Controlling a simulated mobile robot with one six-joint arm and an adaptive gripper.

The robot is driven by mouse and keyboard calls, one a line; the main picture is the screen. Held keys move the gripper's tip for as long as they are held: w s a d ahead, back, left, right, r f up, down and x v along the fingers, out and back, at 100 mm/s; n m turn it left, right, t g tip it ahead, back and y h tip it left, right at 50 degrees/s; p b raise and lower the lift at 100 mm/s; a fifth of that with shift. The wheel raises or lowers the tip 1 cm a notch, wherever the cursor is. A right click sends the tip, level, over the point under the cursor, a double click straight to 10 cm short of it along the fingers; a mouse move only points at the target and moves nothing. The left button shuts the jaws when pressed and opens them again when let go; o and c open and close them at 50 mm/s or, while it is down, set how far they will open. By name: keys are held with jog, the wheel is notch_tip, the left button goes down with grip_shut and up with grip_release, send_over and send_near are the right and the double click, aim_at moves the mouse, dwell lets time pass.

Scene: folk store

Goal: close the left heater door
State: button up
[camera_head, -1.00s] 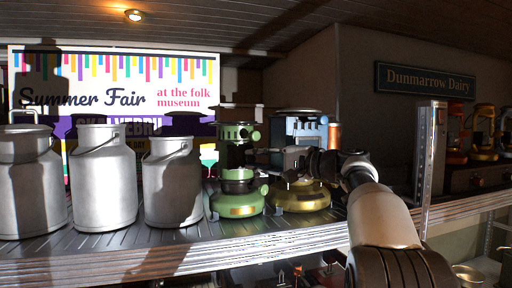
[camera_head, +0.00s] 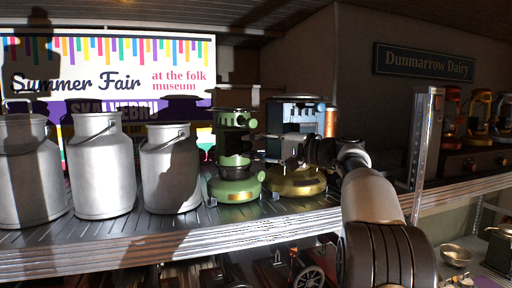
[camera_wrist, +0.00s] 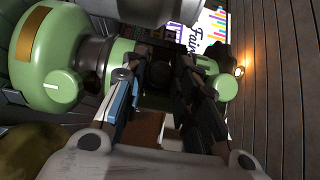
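The green heater (camera_head: 235,188) stands on the shelf, left of a second heater (camera_head: 298,184) with a brass-coloured base and a bluish upper body. My gripper (camera_head: 298,152) is in front of the second heater, to the right of the green one, and partly covers it. In the wrist view the green heater's rounded base with a pale knob (camera_wrist: 62,88) fills the left side, and my gripper (camera_wrist: 168,68) points toward its middle. A gap shows between the dark fingers, with nothing clearly held. I cannot tell the door's position or whether the fingers touch it.
Several grey milk cans (camera_head: 102,170) stand left of the heaters, before a Summer Fair sign (camera_head: 110,75). A metal post (camera_head: 425,140) rises right of my arm. The shelf's front edge (camera_head: 170,247) runs below. Lanterns (camera_head: 482,115) stand farther right.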

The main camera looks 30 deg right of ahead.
jog(key=shift+o, duration=1.4)
jog(key=shift+d, duration=0.1)
jog(key=v, duration=1.2)
